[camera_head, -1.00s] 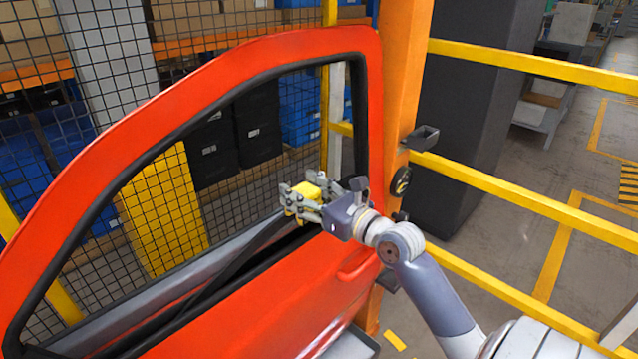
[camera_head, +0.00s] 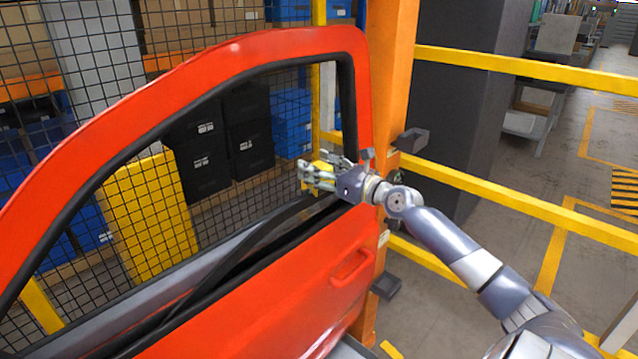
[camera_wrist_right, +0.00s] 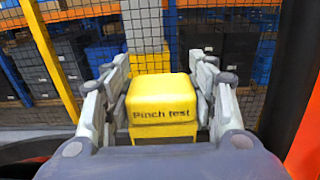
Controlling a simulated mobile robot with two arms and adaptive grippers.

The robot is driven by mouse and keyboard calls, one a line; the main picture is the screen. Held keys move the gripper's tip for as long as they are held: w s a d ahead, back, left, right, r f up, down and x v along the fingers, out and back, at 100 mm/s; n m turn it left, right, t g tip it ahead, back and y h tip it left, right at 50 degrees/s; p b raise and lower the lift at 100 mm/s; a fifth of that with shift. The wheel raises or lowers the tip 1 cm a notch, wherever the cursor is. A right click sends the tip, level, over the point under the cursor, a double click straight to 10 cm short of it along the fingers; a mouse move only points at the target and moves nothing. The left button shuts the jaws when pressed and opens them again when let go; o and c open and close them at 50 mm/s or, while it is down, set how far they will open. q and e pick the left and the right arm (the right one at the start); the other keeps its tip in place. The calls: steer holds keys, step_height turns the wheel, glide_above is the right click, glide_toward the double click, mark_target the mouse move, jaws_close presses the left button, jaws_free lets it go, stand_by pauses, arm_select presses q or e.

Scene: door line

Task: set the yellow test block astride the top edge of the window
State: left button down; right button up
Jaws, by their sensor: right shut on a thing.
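The yellow test block (camera_wrist_right: 160,92), marked "Pinch test", sits between the two fingers of my right gripper (camera_wrist_right: 160,85) in the right wrist view. In the head view the same block (camera_head: 323,167) is mostly covered by the fingers. My right gripper (camera_head: 318,176) is shut on it, over the lower right corner of the window opening in the red car door (camera_head: 320,270). A grey strip (camera_head: 190,278) and black strips run along the bottom of that opening. I cannot tell the window's glass edge clearly, nor whether the block touches anything. My left gripper is not in view.
An orange post (camera_head: 388,90) stands right behind the door, with a dark bracket (camera_head: 410,138) sticking out. Yellow rails (camera_head: 520,67) run off to the right. Behind the door are wire mesh and shelves with black bins (camera_head: 205,150). The upper window opening is clear.

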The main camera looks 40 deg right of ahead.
steer(key=shift+w+d+f+b, duration=0.2)
steer(key=shift+d+b, duration=0.1)
steer(key=shift+d, duration=0.05)
steer(key=shift+f, duration=1.45)
arm_select(q)
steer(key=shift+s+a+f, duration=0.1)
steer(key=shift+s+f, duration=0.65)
steer(key=shift+b, duration=0.3)
arm_select(e)
steer(key=shift+s+a+f, duration=0.1)
steer(key=shift+f, duration=0.15)
steer(key=o, duration=1.3)
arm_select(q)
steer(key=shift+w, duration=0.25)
